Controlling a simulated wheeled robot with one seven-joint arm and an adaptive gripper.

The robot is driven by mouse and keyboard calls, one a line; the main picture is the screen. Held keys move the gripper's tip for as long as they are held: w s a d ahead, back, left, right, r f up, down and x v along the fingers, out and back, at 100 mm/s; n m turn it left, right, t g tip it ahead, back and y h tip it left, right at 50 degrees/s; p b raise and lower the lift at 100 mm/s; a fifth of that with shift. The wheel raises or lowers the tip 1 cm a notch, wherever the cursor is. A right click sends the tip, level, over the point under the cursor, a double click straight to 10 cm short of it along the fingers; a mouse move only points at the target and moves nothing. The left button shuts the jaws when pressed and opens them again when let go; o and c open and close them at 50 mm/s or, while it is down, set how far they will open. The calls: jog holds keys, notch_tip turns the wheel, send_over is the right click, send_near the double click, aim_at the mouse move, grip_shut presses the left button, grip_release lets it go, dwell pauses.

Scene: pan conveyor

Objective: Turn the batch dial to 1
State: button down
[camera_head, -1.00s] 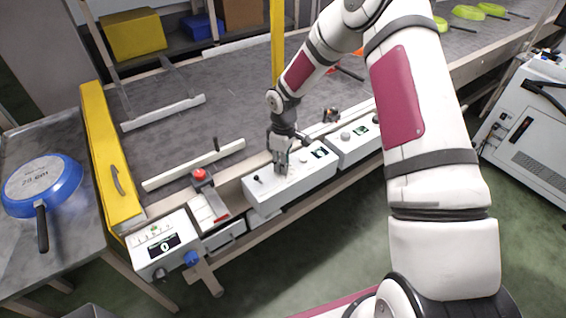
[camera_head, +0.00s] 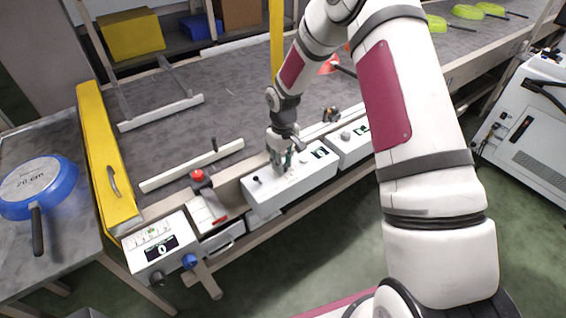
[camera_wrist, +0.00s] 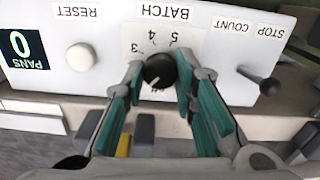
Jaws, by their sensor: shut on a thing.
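The batch dial (camera_wrist: 160,70) is a round black knob with a pale pointer mark, below the BATCH label in the wrist view. The numbers 3, 4 and 5 show around it; the figure 1 is not visible. The pointer mark slants toward the lower left of that view, on the side nearer my fingers. My gripper (camera_wrist: 161,82) has its green-padded fingers on both sides of the dial, shut on it. In the head view my gripper (camera_head: 283,163) reaches down onto the white control box (camera_head: 300,187) and hides the dial.
A white RESET button (camera_wrist: 81,57) and a display reading 0 PANS (camera_wrist: 22,47) are on one side of the dial. A black STOP COUNT lever (camera_wrist: 269,86) is on the other.

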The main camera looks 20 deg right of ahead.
jog(key=c, duration=1.3)
grip_release()
notch_tip(320, 180, up, 12)
jog(key=shift+r, duration=0.1)
